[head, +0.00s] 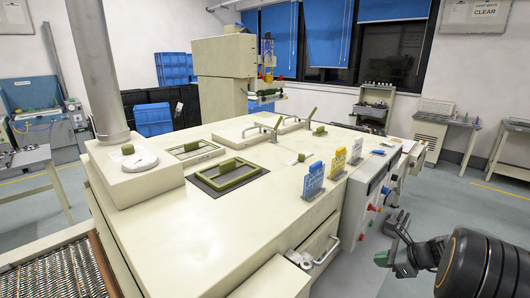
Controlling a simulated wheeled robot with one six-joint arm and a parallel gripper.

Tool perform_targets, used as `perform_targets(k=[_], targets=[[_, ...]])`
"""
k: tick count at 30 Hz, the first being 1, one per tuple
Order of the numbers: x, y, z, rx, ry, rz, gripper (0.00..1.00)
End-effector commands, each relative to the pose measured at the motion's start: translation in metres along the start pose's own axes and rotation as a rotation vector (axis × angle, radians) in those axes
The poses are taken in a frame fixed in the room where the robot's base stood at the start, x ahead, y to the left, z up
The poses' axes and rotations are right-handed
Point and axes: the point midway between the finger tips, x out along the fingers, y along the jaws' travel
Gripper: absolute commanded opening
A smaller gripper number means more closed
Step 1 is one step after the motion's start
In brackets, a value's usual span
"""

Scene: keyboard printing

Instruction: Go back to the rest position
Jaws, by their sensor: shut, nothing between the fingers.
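My gripper (384,258) is at the lower right of the head view, in front of the cream machine (250,235) and beside its control panel side. It is shut and empty, with its fingers pointing left. It looks apart from the machine and its knobs. Part of my dark arm shows at the right edge of the picture; the rest of the arm is out of view.
The machine top carries green-handled frames (228,175), a round white dial (140,161), and blue (313,180), yellow (338,163) and white cards standing upright. A drawer (318,257) with a handle is on the near side. Grey floor (445,205) is clear at right.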

Motion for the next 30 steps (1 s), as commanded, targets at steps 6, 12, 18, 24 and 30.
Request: perform_targets(k=[6,12,18,24,30], targets=[[0.001,0.067,-0.012,-0.552,0.21,0.221,0.0],[-0.007,0.13,0.023,-1.202,0.356,0.47,0.0],[-0.02,0.185,0.063,-1.802,0.468,0.649,0.0],[-0.027,0.22,0.096,-2.098,0.522,0.643,0.0],[-0.029,0.236,0.122,-2.221,0.509,0.576,0.0]])
